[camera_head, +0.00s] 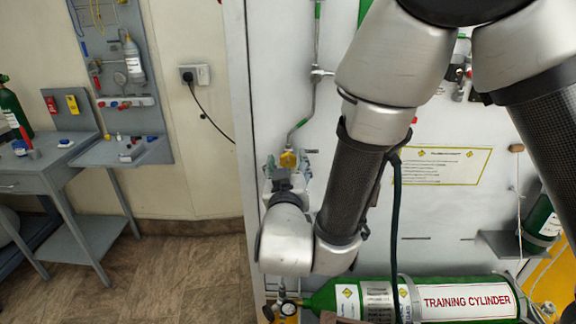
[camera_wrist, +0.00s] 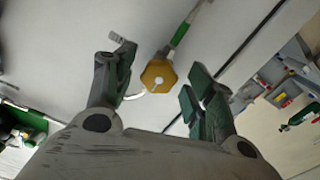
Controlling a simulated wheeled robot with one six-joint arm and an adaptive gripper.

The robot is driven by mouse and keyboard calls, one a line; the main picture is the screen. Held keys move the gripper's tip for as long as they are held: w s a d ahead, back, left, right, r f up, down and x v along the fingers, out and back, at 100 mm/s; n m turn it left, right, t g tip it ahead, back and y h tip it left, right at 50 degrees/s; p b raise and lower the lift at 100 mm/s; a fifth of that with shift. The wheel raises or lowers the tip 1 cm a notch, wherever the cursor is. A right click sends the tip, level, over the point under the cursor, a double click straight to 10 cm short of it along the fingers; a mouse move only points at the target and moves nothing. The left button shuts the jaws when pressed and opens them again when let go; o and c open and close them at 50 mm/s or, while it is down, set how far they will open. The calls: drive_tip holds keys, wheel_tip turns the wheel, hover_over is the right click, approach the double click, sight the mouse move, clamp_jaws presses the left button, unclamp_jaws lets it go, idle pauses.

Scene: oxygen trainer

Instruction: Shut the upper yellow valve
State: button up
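A yellow valve knob (camera_head: 288,159) sits on the pale panel at the lower end of a thin pipe with green bands. In the wrist view the yellow knob (camera_wrist: 158,76) looks hexagonal with a pale centre, and shows between my two fingers. My gripper (camera_head: 287,172) is just below the knob in the head view, pointing at the panel. In the wrist view my gripper (camera_wrist: 162,70) is open, with a gap on both sides of the knob. I cannot tell how deep the knob sits between the fingertips.
A labelled sign (camera_head: 440,166) is on the panel to the right. A grey workbench (camera_head: 50,165) stands at the left, with open floor between.

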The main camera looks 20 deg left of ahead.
drive_tip(key=v, duration=0.7)
drive_tip(key=shift+s, duration=0.25)
